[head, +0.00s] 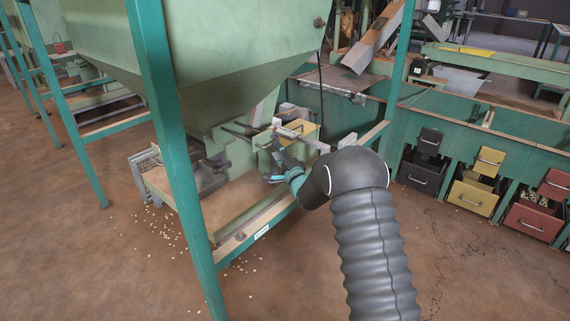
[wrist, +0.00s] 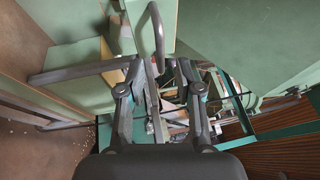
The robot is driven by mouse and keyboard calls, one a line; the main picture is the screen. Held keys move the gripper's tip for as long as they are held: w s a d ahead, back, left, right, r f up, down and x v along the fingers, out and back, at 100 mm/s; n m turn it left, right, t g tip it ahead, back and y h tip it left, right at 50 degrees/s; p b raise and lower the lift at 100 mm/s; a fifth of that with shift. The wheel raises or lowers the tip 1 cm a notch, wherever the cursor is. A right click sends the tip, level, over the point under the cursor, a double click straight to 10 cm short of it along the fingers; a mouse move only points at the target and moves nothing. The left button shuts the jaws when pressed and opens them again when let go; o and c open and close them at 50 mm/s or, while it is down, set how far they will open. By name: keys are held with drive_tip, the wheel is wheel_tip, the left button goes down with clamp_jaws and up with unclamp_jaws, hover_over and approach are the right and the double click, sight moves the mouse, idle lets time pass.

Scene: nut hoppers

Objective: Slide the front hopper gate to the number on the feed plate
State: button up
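The front hopper (head: 215,85) is a large pale green funnel on teal legs. Metal gate hardware (head: 240,130) with grey rods shows under its mouth. A small white plate (head: 262,232) is on the lower beam; its writing is too small to read, and I cannot tell if it is the feed plate. My gripper (head: 277,163) is beside the hardware, right of the outlet. In the wrist view my gripper (wrist: 159,72) has its two fingers apart. A curved grey handle (wrist: 157,30) shows ahead between them, and a flat grey bar (wrist: 80,72) runs left. I see no clear contact.
A teal leg (head: 170,130) stands left of the outlet. A wooden tray (head: 230,200) lies beneath the hopper, with nuts scattered on the floor (head: 165,240). Black, yellow and red bins (head: 425,170) line a teal bench at right. The floor in front is open.

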drive_tip(key=v, duration=0.6)
drive_tip(key=shift+s+d, duration=0.2)
drive_tip(key=shift+s, duration=0.1)
drive_tip(key=s+d+r+n+g+h+p, duration=0.1)
drive_tip(key=s+d+r+n+g+h, duration=0.45)
drive_tip(key=s+d+r, duration=0.95)
drive_tip(key=s+d+n+g+h, duration=0.1)
drive_tip(key=s+n+g+h, duration=0.1)
drive_tip(key=s, duration=1.5)
drive_tip(key=s+d+f+n+g+h+p, duration=0.1)
drive_tip(key=s+n+g, duration=0.3)
drive_tip(key=s, duration=1.4)
drive_tip(key=shift+s+d+n+h, duration=0.3)
drive_tip(key=shift+d+n+h, duration=0.25)
drive_tip(key=shift+d+n, duration=0.2)
drive_tip(key=shift+f, duration=0.1)
